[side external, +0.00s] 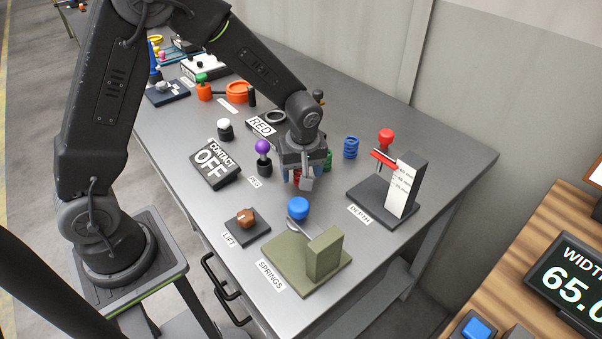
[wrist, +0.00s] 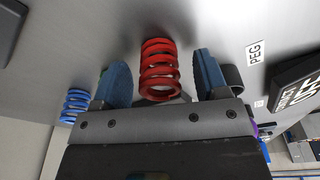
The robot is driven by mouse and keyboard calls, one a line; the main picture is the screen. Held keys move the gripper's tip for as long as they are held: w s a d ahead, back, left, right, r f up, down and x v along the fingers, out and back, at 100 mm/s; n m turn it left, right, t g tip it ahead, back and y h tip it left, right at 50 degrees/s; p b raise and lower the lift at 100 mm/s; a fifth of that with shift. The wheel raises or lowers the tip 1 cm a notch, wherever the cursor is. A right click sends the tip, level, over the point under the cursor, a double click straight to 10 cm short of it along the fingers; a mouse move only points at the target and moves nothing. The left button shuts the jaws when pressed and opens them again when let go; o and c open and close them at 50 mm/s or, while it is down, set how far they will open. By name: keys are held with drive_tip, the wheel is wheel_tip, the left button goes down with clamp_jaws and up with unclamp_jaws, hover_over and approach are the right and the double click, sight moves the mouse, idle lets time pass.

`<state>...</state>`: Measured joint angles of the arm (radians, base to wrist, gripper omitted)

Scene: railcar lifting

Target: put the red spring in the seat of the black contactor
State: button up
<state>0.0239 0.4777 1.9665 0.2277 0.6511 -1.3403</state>
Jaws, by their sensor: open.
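The red spring (wrist: 160,68) stands between the two blue-padded fingers of my gripper (wrist: 163,80) in the wrist view, with gaps visible on both sides. In the side external view my gripper (side external: 301,180) points down low over the table, and only a bit of the red spring (side external: 297,176) shows; the rest is hidden by the fingers. My gripper is open. I cannot tell for sure which object is the black contactor; a black panel reading CONTACT OFF (side external: 212,163) lies left of my gripper. No seat can be made out on it.
A blue spring (side external: 351,147) and a green spring (side external: 328,160) stand close on the right. An olive springs fixture (side external: 325,255) and a lift pad (side external: 246,226) are in front. A purple-topped peg (side external: 263,160) stands just left.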

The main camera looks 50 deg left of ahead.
drive_tip(key=shift+r, duration=0.1)
drive_tip(key=c, duration=1.1)
